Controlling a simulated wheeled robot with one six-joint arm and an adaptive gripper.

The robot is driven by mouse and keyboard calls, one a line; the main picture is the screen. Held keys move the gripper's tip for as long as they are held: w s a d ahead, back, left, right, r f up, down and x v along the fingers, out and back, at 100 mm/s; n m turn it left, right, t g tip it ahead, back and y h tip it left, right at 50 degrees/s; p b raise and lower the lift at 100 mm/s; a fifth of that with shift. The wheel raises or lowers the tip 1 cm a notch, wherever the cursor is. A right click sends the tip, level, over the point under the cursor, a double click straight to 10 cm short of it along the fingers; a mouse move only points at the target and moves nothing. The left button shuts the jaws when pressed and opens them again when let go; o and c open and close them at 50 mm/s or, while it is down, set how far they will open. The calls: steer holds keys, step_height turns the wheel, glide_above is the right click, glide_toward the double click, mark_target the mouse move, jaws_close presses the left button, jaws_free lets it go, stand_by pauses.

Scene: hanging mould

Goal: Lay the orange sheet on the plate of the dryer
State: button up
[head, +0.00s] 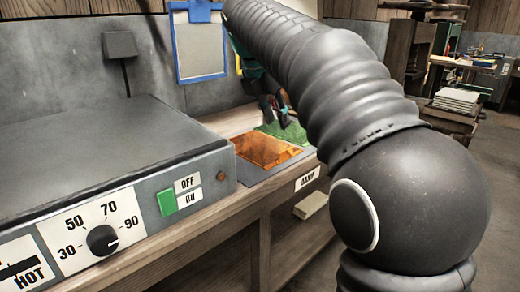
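The orange sheet (264,149) lies flat on a grey board on the bench, right of the dryer. It looks translucent with darker streaks. The dryer (205,178) is a grey box at the left with a green switch and a temperature dial. Its dark flat plate (85,155) on top is bare. My gripper (277,121) hangs from the arm above and behind the sheet, apart from it. Its fingers look parted, with nothing seen between them. My arm hides part of the bench at the right.
A green sheet (287,131) lies just behind the orange one. A blue-framed panel (201,45) hangs on the wall behind. A label reading "DAMP" (307,179) is on the bench front. A paper stack (457,100) stands at the far right.

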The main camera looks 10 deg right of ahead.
mark_target(285, 149)
steer(key=b+x, duration=0.1)
steer(key=x, duration=0.5)
steer(key=shift+w+b+x, duration=0.2)
steer(key=shift+b+x, duration=0.05)
steer(key=shift+x, duration=1.1)
steer(key=shift+w+b+x, duration=0.15)
steer(key=shift+b+x, duration=0.05)
steer(key=shift+x, duration=1.1)
steer(key=shift+a, duration=0.1)
jaws_close()
